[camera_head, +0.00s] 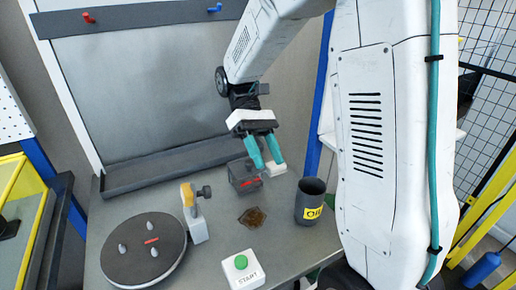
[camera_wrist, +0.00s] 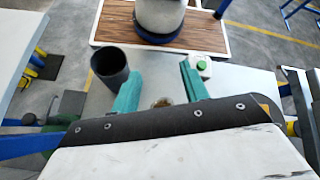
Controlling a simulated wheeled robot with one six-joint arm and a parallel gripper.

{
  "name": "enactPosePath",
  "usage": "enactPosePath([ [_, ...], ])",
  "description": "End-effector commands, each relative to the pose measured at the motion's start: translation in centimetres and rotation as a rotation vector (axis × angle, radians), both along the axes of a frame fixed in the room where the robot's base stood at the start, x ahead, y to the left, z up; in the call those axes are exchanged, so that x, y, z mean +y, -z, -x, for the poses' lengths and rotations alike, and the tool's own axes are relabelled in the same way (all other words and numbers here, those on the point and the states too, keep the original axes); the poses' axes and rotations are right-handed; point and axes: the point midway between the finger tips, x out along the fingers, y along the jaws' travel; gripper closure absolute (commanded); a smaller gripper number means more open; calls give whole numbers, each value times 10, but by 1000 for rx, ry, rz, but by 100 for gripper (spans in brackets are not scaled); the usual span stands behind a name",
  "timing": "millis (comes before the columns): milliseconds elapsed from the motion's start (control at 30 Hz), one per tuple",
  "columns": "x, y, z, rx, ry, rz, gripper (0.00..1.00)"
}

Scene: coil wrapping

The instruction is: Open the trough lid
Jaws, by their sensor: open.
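My gripper (camera_head: 268,163) hangs over the back right of the grey bench, its two teal fingers apart and nothing between them. In the wrist view my gripper (camera_wrist: 160,88) also shows its fingers spread. A small dark, partly see-through box (camera_head: 240,180) with a red mark stands just left of and behind the fingertips; a pale block shows at its right. A long dark grey channel (camera_head: 170,170) runs along the bench's back edge. Which of these is the trough, and whether a lid is shut, I cannot tell. Contact between fingers and box cannot be judged.
A dark round turntable (camera_head: 120,262) with pegs is at the front left. A clamp with a yellow top (camera_head: 188,195) stands beside it. A green START button (camera_head: 241,262) is at the front. A dark cup (camera_head: 309,200) stands right of a brown patch (camera_head: 253,217).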

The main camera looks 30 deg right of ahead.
Motion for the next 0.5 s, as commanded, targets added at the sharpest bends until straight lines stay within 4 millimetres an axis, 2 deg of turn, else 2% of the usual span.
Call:
enactPosePath([
  [233, 0, 0, 0, -1, 4, 5, 55],
  [333, 0, 8, -3, -34, 26, 41, 55],
  [400, 0, 20, 3, -73, 54, 82, 55],
  [500, 1, 20, 15, -169, 89, 131, 55],
])
